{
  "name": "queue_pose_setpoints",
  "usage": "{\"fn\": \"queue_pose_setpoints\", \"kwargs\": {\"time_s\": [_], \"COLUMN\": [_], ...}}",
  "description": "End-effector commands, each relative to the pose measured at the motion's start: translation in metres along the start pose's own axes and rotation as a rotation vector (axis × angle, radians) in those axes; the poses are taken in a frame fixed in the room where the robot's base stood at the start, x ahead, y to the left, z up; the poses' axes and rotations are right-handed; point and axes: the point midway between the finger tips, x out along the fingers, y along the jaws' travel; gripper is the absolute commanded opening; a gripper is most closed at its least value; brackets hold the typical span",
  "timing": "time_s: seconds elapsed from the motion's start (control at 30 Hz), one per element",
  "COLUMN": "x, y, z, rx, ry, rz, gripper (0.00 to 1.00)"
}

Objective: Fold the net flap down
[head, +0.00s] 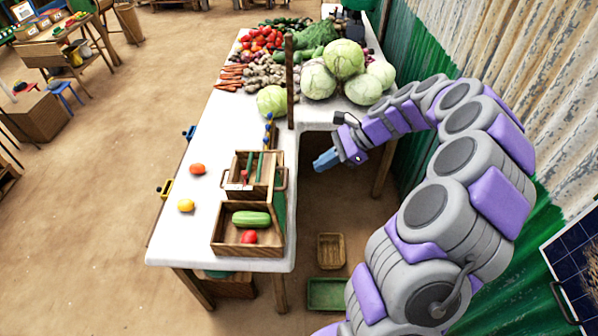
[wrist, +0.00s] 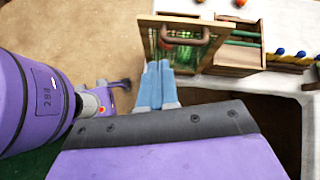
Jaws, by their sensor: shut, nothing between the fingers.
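A wooden crate (head: 218,240) on the white counter holds a green cucumber-like vegetable (head: 252,218) and a red tomato (head: 249,237). A green panel, apparently the net flap (head: 278,214), stands up at the crate's right side. In the wrist view the net flap (wrist: 166,44) shows as green mesh in a wooden frame, with a brown handle (wrist: 185,38). My gripper (head: 322,162) has blue fingers, closed together and empty, to the right of the crate over the counter's gap. In the wrist view my gripper (wrist: 156,78) points toward the flap's lower part; I cannot tell whether they touch.
A second wooden tray (head: 232,187) with green and red items sits behind the crate. Several cabbages (head: 344,58) and other vegetables crowd the far counter. A wooden post (head: 289,80) rises there. A basket (head: 331,251) and a green bin (head: 328,294) are below; a corrugated wall (head: 545,70) is right.

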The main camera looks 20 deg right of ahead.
Motion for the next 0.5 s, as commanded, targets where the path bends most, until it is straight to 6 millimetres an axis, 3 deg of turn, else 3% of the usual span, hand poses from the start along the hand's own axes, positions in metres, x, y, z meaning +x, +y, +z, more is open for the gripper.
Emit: {"fn": "queue_pose_setpoints", "kwargs": {"time_s": [0.1,0.2,0.37,0.5], "x": [-0.012,-0.016,-0.014,0.003], "y": [-0.013,-0.017,-0.019,-0.021], "z": [-0.036,-0.055,-0.063,-0.062], "rx": [0.145,0.219,0.255,0.253], "ry": [-0.019,-0.028,-0.033,-0.033], "rz": [-0.057,-0.084,-0.098,-0.096], "gripper": [0.0,0.0,0.0,0.0]}}
